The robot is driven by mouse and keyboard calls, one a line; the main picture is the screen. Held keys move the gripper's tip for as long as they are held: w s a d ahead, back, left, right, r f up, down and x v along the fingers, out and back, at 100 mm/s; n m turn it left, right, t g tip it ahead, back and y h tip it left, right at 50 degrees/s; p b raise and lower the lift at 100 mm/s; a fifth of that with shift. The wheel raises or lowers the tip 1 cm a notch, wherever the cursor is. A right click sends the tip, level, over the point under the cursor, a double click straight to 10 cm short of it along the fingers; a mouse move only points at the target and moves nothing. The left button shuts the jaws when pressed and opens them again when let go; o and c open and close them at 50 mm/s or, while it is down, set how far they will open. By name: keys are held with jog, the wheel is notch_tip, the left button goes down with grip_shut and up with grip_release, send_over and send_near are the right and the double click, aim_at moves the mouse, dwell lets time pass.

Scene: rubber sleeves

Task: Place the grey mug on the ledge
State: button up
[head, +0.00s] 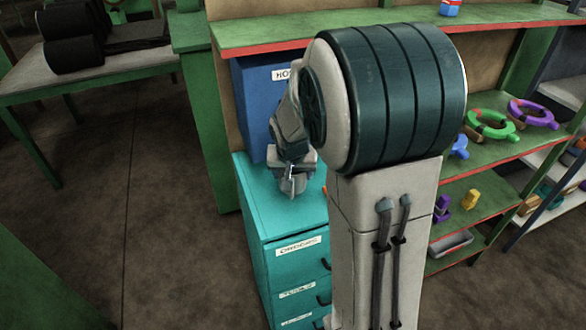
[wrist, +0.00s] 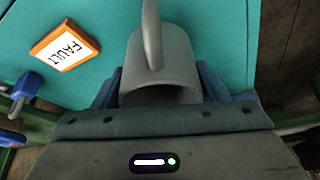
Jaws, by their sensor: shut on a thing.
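The grey mug (wrist: 160,72) is between the two blue-grey fingers of my gripper (wrist: 160,88) in the wrist view. The gripper is shut on it. Its handle points away from the gripper's palm, and part of its body is hidden behind the palm's edge. In the head view my gripper (head: 291,178) is over the top of the teal drawer cabinet (head: 258,205). I cannot tell whether the mug touches that top. A green shelf unit with a red-edged upper board (head: 270,42) stands behind; no part is marked as the ledge.
An orange-framed FAULT sign (wrist: 65,46) lies on the teal surface left of the mug. A blue box (head: 252,100) stands at the cabinet's back. Shelves at right hold a green ring (head: 490,125), a purple ring (head: 532,113) and smaller pieces. Floor at left is clear.

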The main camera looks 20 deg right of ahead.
jog(key=w+f, duration=0.1)
jog(key=w+d, duration=0.1)
jog(key=shift+w+f+p, duration=0.3)
jog(key=shift+f, duration=0.1)
jog(key=shift+w+f, duration=0.3)
jog(key=shift+f, duration=0.05)
jog(key=shift+f, duration=0.15)
jog(key=o, duration=1)
jog(key=shift+o, duration=0.2)
